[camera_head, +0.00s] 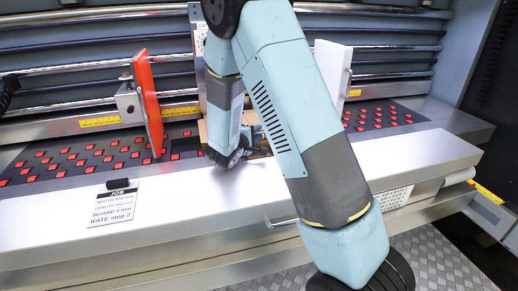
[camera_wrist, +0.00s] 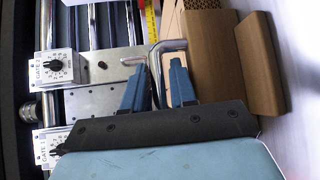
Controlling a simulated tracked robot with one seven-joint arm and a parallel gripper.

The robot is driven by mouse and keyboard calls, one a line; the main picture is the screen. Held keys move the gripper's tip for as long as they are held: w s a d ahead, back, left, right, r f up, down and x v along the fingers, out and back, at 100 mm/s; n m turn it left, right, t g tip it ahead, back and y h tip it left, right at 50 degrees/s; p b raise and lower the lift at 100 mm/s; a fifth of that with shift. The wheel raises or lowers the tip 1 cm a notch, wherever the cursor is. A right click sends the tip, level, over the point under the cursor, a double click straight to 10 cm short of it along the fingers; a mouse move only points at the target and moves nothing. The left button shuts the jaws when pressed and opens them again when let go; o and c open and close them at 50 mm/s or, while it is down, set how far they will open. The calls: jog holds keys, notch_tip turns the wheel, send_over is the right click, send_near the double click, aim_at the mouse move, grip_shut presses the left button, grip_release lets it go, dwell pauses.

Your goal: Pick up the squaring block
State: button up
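A brown wooden block with a stepped, L-like shape (camera_wrist: 262,62) stands at the right in the wrist view; I take it as the squaring block. My gripper (camera_wrist: 157,66) has two blue fingers spread apart, to the left of this block. A bent metal rod (camera_wrist: 155,72) shows in the gap between the fingers; I cannot tell whether it belongs to the block or touches a finger. In the head view my gripper (camera_head: 250,139) is low over the machine bed, mostly behind my arm. Small brown patches show beside it, and the block is largely hidden there.
Corrugated board (camera_wrist: 203,4) shows behind the block. Two dial boxes (camera_wrist: 54,66) stand at the left in the wrist view. An orange upright plate (camera_head: 148,100) and a white upright plate (camera_head: 331,72) flank my arm. A white ledge (camera_head: 190,205) runs along the front, holding a job card (camera_head: 113,206).

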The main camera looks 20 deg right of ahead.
jog(key=shift+w+d, duration=0.1)
grip_shut()
dwell(0.7)
